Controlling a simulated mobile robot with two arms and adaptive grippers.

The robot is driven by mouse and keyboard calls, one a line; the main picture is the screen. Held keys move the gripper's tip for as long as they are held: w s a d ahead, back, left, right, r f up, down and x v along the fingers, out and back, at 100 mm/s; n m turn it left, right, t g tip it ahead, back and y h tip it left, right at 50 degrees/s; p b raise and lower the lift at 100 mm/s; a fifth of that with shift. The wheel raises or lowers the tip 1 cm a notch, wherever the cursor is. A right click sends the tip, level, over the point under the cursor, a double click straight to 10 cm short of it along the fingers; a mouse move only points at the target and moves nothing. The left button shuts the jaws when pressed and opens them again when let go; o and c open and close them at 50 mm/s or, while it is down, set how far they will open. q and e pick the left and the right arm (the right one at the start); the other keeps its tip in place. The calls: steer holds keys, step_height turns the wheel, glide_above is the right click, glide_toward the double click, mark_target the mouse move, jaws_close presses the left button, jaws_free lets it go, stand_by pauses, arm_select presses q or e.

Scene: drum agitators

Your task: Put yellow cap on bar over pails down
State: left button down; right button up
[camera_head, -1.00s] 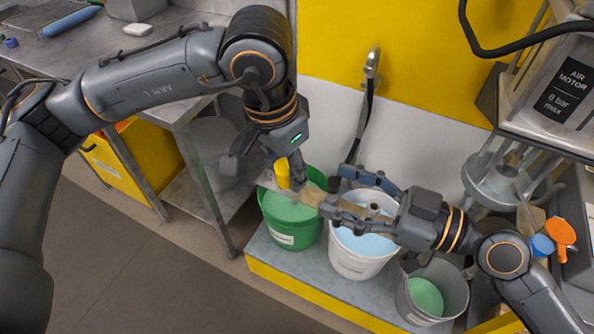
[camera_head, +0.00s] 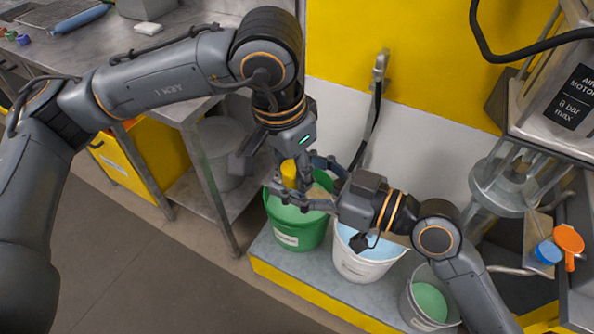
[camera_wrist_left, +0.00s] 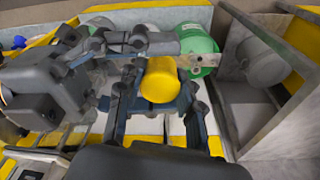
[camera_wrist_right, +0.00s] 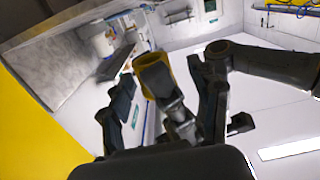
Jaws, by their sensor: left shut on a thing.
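The yellow cap (camera_head: 289,173) is above the green pail at the left end of the row. My left gripper (camera_head: 300,178) points down and is shut on the cap; the cap also shows between its fingers in the left wrist view (camera_wrist_left: 160,80). My right gripper (camera_head: 303,180) reaches in from the right. Its fingers are apart on either side of the cap in the right wrist view (camera_wrist_right: 152,75), where the cap shows a dark end. The bar (camera_head: 323,184) lies over the pails and is mostly hidden behind my right gripper. Whether the cap touches the bar is hidden.
The green pail (camera_head: 298,228), the white pail (camera_head: 360,262) and a grey pail (camera_head: 413,312) stand on a low step. A steel bench (camera_head: 178,88) is at the left. An air motor (camera_head: 572,95) and a hose (camera_head: 376,105) are at the right and back.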

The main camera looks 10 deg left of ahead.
steer(key=c, duration=0.9)
steer(key=o, duration=1.1)
